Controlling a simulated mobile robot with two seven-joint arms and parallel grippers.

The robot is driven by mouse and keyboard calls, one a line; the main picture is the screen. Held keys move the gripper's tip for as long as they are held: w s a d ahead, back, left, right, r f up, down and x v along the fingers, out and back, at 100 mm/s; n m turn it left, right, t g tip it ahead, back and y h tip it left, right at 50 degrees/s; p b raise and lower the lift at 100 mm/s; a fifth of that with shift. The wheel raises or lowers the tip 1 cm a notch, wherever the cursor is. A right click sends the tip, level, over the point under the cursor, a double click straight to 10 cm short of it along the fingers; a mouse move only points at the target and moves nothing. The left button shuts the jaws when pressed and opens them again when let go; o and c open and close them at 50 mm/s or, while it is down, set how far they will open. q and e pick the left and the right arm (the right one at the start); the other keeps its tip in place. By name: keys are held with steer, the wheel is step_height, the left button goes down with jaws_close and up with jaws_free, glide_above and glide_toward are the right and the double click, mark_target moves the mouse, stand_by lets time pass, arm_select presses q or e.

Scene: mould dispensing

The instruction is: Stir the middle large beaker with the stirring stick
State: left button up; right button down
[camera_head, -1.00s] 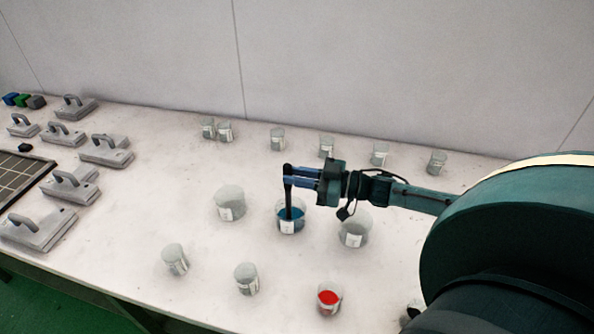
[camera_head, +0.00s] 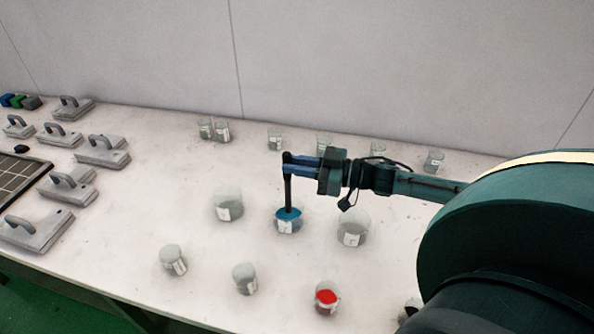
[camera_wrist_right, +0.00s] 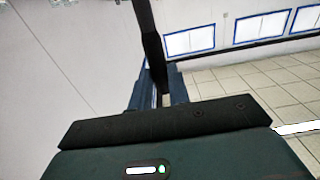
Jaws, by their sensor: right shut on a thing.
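The middle large beaker (camera_head: 288,226) stands on the table with blue contents and a white label. The black stirring stick (camera_head: 288,190) is upright, its lower end at the blue contents. My right gripper (camera_head: 290,163) is shut on the upper part of the stick, above the beaker. The right wrist view shows the stick (camera_wrist_right: 151,45) between the fingers of the right gripper (camera_wrist_right: 162,88). The left gripper is not in view.
Large clear beakers stand to the left (camera_head: 228,205) and right (camera_head: 353,228) of the middle one. Small beakers stand in front, one with red contents (camera_head: 327,298), and along the back. Grey handled moulds (camera_head: 103,151) lie at the left.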

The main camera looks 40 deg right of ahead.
steer(key=shift+r, duration=2)
steer(key=shift+r, duration=3)
